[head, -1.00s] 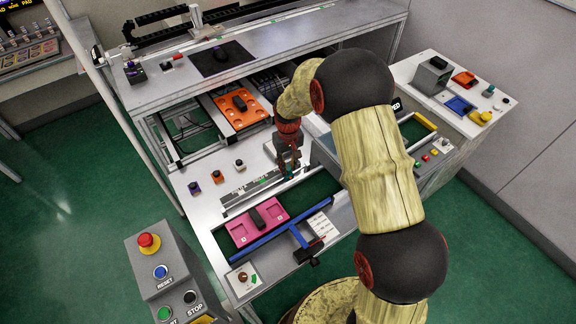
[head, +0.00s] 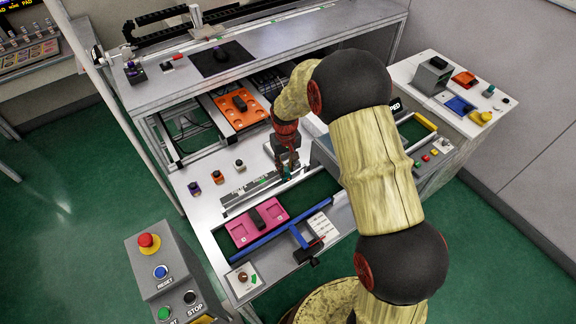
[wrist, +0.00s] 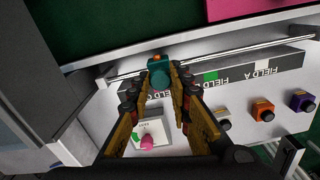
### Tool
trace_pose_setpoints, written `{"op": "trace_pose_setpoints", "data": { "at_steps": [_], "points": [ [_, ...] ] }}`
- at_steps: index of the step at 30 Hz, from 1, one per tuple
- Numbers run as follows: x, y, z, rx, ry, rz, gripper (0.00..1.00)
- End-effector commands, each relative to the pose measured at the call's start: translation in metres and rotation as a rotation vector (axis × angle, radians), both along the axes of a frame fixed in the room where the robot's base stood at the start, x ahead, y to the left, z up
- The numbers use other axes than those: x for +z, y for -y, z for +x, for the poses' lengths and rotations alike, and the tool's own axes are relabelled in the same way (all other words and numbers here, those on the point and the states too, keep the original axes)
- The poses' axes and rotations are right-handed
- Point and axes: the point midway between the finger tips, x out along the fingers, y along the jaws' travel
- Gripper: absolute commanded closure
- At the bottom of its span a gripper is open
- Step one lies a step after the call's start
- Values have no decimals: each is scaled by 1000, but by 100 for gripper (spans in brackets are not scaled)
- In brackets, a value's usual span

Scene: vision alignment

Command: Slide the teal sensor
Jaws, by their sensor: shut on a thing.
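The teal sensor (wrist: 158,72) sits on a thin rail (wrist: 225,49) beside a grey strip with field labels (wrist: 240,74) in the wrist view. My gripper (wrist: 160,82) is shut on the teal sensor, with a fingertip on each side of it. The sensor is beside the label reading FIELD C, partly hidden by the fingers. In the head view my gripper (head: 287,173) is at the right end of the grey strip (head: 249,187), and only a small teal part of the sensor (head: 286,174) shows.
A pink tray (head: 243,234) and a blue bar (head: 262,243) lie in front. A grey box (wrist: 40,75) stands close on the left in the wrist view.

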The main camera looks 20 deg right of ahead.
Motion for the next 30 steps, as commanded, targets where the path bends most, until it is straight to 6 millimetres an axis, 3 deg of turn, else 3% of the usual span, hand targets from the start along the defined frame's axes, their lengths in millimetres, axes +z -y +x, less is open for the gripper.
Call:
{"op": "trace_pose_setpoints", "data": {
  "at_steps": [5,18,24,30],
  "points": [
    [2,-36,-11,6,0,1,100],
    [1,-156,-51,6,0,1,100],
    [1,-193,-63,5,0,1,100],
    [1,-210,-68,2,0,1,100]
  ]
}}
